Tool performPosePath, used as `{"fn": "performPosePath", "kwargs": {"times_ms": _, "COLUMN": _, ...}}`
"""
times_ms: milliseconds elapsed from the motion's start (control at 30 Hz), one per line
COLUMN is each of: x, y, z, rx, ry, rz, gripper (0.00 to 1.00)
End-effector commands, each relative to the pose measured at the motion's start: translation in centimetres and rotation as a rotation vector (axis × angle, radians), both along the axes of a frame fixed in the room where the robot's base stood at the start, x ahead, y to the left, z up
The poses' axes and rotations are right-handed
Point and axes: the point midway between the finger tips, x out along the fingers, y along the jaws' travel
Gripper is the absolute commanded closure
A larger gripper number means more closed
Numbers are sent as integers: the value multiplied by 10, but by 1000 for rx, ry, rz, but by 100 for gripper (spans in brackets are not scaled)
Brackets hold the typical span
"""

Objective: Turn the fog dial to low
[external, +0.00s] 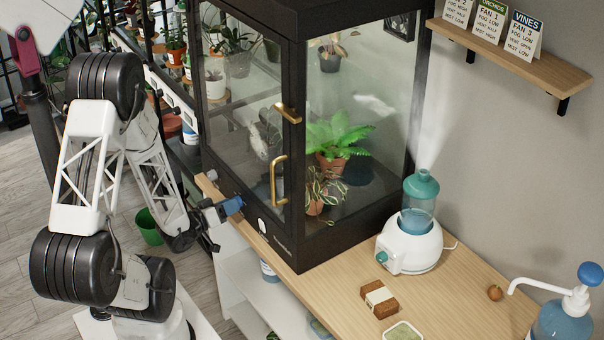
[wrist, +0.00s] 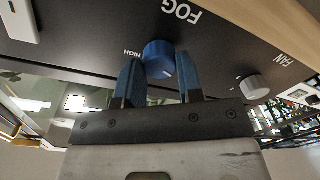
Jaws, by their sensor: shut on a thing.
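The blue fog dial (wrist: 159,58) sits on the black front panel (wrist: 90,60) of the cabinet, under the upside-down word FOG in the wrist view. A HIGH label is to its left; a low label is not visible. A short pale mark shows on the dial's near face; its exact setting is hard to read. My gripper (wrist: 158,84) has its two blue fingers on either side of the dial, shut on it. In the external view my gripper (external: 232,206) is at the cabinet's lower front edge, and the dial cannot be told apart from the blue fingers.
A grey FAN dial (wrist: 255,87) is to the right on the panel. The glass cabinet (external: 290,130) has brass handles (external: 279,180) above my gripper. A white-and-teal fogger (external: 408,245) gives off mist on the wooden bench. Setting cards (external: 523,35) stand on the wall shelf.

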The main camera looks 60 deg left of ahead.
Motion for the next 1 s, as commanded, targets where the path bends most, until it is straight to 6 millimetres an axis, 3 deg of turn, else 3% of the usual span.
{"fn": "performPosePath", "kwargs": {"times_ms": 367, "x": 0, "y": 0, "z": 0, "rx": 169, "ry": 0, "rz": 0, "gripper": 90}}
{"fn": "performPosePath", "kwargs": {"times_ms": 1000, "x": 0, "y": 1, "z": 0, "rx": 754, "ry": 0, "rz": 0, "gripper": 90}}
